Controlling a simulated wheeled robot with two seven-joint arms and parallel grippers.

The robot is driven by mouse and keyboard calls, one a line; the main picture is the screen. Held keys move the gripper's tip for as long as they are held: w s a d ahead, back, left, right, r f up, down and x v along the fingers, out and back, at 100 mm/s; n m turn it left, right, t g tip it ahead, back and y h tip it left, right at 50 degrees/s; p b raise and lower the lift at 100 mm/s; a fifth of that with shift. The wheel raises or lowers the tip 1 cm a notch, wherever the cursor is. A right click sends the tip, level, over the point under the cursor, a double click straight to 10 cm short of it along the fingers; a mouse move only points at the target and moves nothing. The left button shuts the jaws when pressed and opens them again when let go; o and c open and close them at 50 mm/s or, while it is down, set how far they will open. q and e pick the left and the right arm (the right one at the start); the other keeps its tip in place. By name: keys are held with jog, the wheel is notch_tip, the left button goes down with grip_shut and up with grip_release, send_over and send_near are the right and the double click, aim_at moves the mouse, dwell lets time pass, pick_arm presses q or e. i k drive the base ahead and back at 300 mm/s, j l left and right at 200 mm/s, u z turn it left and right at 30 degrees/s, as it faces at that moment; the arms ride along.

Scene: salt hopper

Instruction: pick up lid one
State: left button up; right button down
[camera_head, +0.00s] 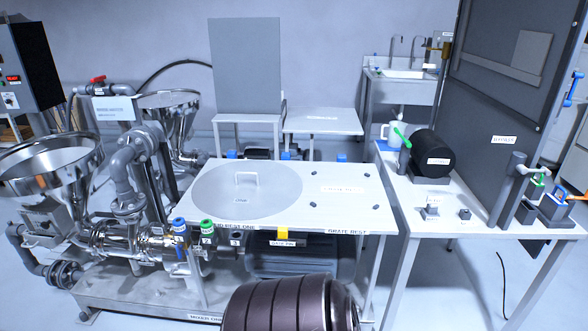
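A flat round grey lid (225,200) with a pale upright loop handle (248,178) lies on the left part of a light worktop (345,218). A label on the worktop's front edge below it appears to read "LID REST ONE", so I take this as lid one. The handle stands clear, with nothing touching it.
Steel hoppers (48,168) and pipework (128,175) crowd the left of the worktop. A right table (400,186) holds a black cylinder (431,152) and small fittings. The worktop's right part is mostly clear.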

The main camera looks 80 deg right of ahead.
aim_at(241, 190)
jog(key=z, duration=2.4)
